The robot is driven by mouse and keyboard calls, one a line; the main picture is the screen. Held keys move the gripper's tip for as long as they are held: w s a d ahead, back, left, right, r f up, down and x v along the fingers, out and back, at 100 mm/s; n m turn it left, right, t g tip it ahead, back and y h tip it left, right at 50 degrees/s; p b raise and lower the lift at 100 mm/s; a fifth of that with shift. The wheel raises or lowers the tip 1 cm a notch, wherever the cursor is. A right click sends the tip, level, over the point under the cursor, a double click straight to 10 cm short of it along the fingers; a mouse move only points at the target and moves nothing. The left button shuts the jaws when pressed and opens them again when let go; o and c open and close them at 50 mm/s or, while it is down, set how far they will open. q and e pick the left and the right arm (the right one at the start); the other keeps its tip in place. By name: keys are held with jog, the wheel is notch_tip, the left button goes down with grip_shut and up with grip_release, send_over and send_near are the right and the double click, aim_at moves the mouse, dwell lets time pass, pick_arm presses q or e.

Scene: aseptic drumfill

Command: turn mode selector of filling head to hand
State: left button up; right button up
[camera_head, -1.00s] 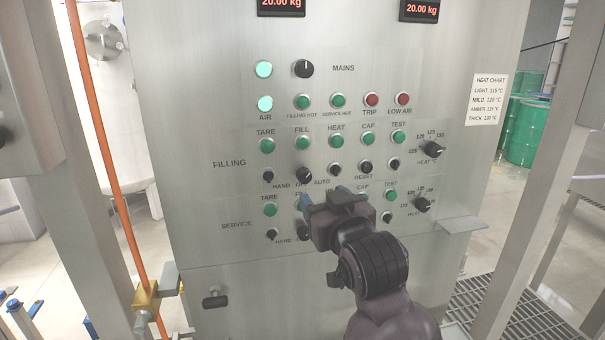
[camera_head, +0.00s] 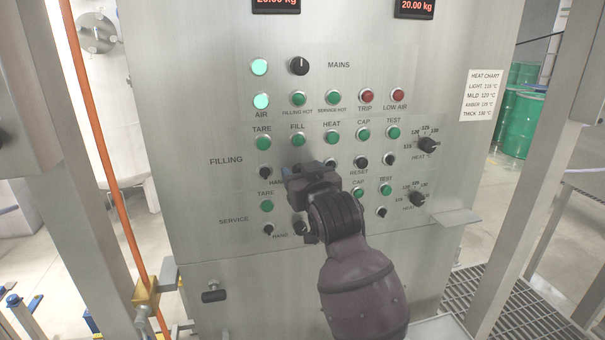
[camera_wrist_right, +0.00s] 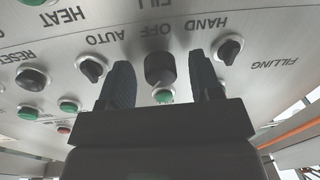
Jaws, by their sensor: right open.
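The filling head's mode selector is a black knob (camera_wrist_right: 160,68) with the labels HAND, OFF and AUTO beside it in the right wrist view, which shows the panel upside down. My right gripper (camera_wrist_right: 160,78) is open, with one dark finger on each side of the knob. I cannot tell whether the fingers touch it. In the head view my right gripper (camera_head: 299,173) covers most of the selector in the FILLING row. The knob's pointer direction is not clear. My left gripper is not in view.
Small black knobs stand close on both sides, one (camera_wrist_right: 229,49) near HAND and one (camera_wrist_right: 92,69) near AUTO. Green buttons, such as the FILL button (camera_head: 298,140), sit above. The SERVICE row lies below. A small shelf (camera_head: 455,217) juts out at the panel's lower right.

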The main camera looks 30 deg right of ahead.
jog(key=c, duration=0.9)
jog(key=shift+n, duration=0.3)
jog(key=shift+a+n+g+h, duration=0.1)
jog(key=shift+n+g+h, duration=0.25)
jog(key=shift+n, duration=4.2)
jog(key=shift+a+n+g+h, duration=0.1)
jog(key=shift+n+g+h, duration=0.2)
jog(key=shift+n, duration=4.25)
